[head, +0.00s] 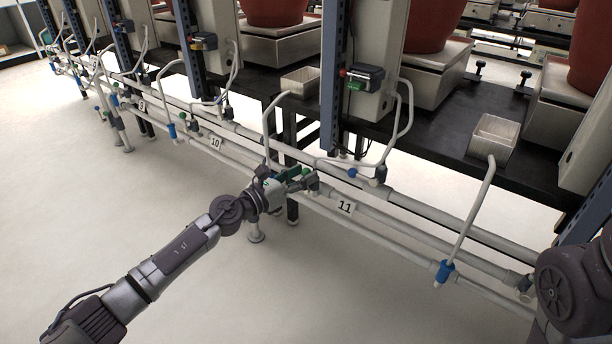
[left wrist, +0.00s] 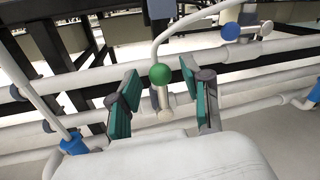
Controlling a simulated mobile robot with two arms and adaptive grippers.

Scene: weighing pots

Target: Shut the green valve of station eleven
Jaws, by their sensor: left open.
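The green valve shows in the left wrist view as a round green knob (left wrist: 160,73) on a short metal stem on a white pipe. My left gripper (left wrist: 162,92) is open, with one teal-padded finger on each side of the knob and stem, and visible gaps on both sides. In the head view my left gripper (head: 297,179) is at the pipes, just left of the number 11 plate (head: 345,207). There the gripper makes the green knob hard to tell apart. Only a part of my right arm shows at the right edge; its gripper is out of view.
A blue knob (head: 352,172) sits on the pipe right of the gripper and shows in the left wrist view (left wrist: 231,31). A blue fitting (head: 445,270) hangs on a slanting hose. A dark post (head: 335,80) stands behind. The floor in front is clear.

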